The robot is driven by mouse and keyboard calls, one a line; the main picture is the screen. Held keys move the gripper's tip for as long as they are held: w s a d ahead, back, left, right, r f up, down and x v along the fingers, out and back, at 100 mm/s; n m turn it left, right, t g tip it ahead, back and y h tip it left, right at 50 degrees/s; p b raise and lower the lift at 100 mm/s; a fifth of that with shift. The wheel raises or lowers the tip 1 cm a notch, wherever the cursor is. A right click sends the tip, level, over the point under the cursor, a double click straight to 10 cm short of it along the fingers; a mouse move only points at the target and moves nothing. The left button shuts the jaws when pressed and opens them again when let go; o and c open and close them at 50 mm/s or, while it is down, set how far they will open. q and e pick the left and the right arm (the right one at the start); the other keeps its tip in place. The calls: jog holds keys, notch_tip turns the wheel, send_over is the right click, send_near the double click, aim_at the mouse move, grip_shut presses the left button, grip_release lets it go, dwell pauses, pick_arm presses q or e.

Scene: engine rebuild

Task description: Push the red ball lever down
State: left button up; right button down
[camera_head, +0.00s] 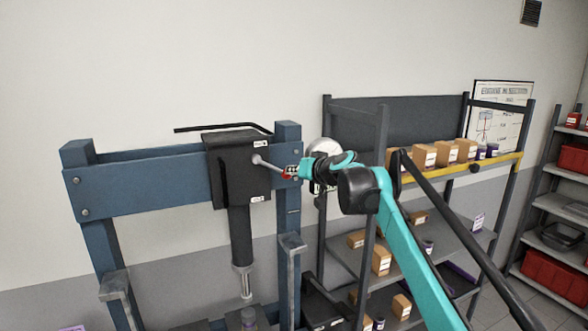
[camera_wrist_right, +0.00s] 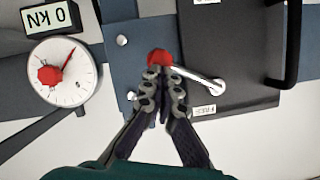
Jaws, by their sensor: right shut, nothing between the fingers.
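The red ball lever is a chrome rod with a red ball at its end. In the head view its rod (camera_head: 268,163) sticks out from the black box of the blue press, pointing right and slightly down. In the right wrist view the red ball (camera_wrist_right: 160,57) sits at my fingertips and the rod (camera_wrist_right: 197,75) runs right to its pivot. My right gripper (camera_head: 294,171) is shut with its fingertips (camera_wrist_right: 163,78) at the ball, partly over it; whether they touch cannot be told. My left gripper is not in view.
The blue press frame (camera_head: 135,187) holds the black box (camera_head: 237,150) with a black bar above it. A round gauge (camera_wrist_right: 62,72) and a "0 kN" display (camera_wrist_right: 50,17) are beside the lever. Shelves with boxes (camera_head: 424,157) stand to the right.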

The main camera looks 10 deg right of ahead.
jog(key=shift+s+a+f+m+y+b, duration=0.1)
jog(key=shift+a+f+m+y+b, duration=0.2)
jog(key=shift+f+m, duration=0.3)
jog(key=shift+a+f+m+y+b, duration=0.15)
jog(key=shift+f+m+y, duration=0.25)
jog(key=shift+f+m, duration=0.15)
jog(key=s+a+f+m+y+b, duration=0.1)
jog(key=a+f+m+y+b, duration=0.1)
jog(key=a+f+m+b, duration=0.1)
jog(key=shift+s+a+f+m+t+y, duration=0.25)
jog(key=shift+a+f+m+y, duration=0.2)
jog(key=shift+a+m, duration=1)
jog(key=shift+d+m, duration=0.3)
jog(key=shift+d, duration=0.05)
